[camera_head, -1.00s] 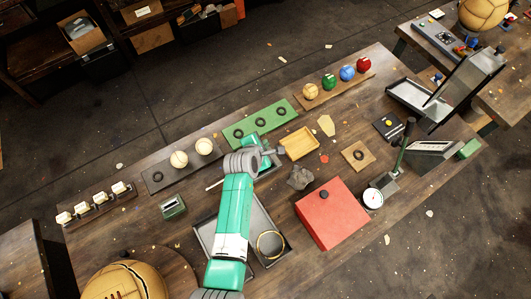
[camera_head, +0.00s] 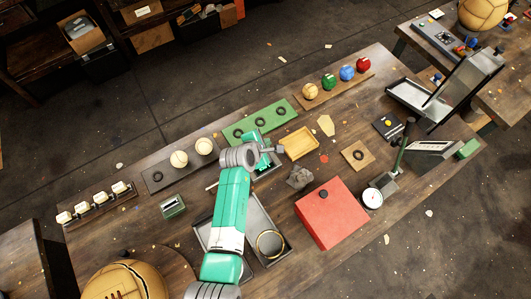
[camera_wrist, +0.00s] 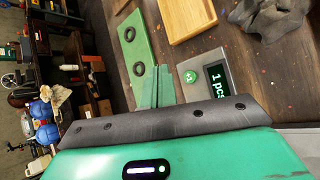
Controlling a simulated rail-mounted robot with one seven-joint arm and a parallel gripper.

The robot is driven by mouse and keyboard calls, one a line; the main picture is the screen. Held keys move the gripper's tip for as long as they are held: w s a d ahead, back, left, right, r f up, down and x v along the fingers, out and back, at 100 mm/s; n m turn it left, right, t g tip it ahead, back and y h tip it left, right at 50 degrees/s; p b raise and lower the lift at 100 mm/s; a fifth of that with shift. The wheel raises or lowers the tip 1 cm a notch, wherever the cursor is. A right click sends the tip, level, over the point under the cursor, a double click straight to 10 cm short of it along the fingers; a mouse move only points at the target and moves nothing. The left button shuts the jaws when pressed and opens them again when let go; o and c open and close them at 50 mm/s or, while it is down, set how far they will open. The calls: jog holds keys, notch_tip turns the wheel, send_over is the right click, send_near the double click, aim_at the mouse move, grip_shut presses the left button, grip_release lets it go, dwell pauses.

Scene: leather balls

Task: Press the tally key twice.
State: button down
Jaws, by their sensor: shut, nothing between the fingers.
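A grey device with a lit display reading "1 pcs" (camera_wrist: 216,82) lies beside my gripper in the wrist view. Its round green key with a pale mark (camera_wrist: 189,77) is in plain sight to the left of the display. My gripper's green fingers (camera_wrist: 158,86) are shut and empty, just left of the key in that view; whether they touch the device I cannot tell. In the head view my gripper (camera_head: 264,155) is over the middle of the bench, and my wrist and fingers hide most of the device.
A green board with dark rings (camera_head: 260,122) and a yellow wooden tray (camera_head: 299,142) lie close by. A grey lump (camera_head: 299,178) and a red box with a black knob (camera_head: 331,214) are to the right. Two pale balls stand on a dark board (camera_head: 156,176) to the left.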

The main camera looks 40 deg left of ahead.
jog(key=shift+s+a+r+m+t+h+p, duration=0.15)
jog(key=shift+a+r+m+h, duration=0.1)
jog(key=shift+r+m+h, duration=0.8)
jog(key=shift+s+a+r+m+t+h+p, duration=0.2)
jog(key=shift+r+m+h, duration=0.45)
jog(key=shift+m, duration=0.7)
jog(key=shift+f, duration=0.15)
notch_tip(320, 180, down, 8)
jog(key=b, duration=0.8)
jog(key=shift+f, duration=0.35)
jog(key=shift+f+b, duration=0.1)
jog(key=shift+b, duration=0.2)
jog(key=shift+f, duration=0.3)
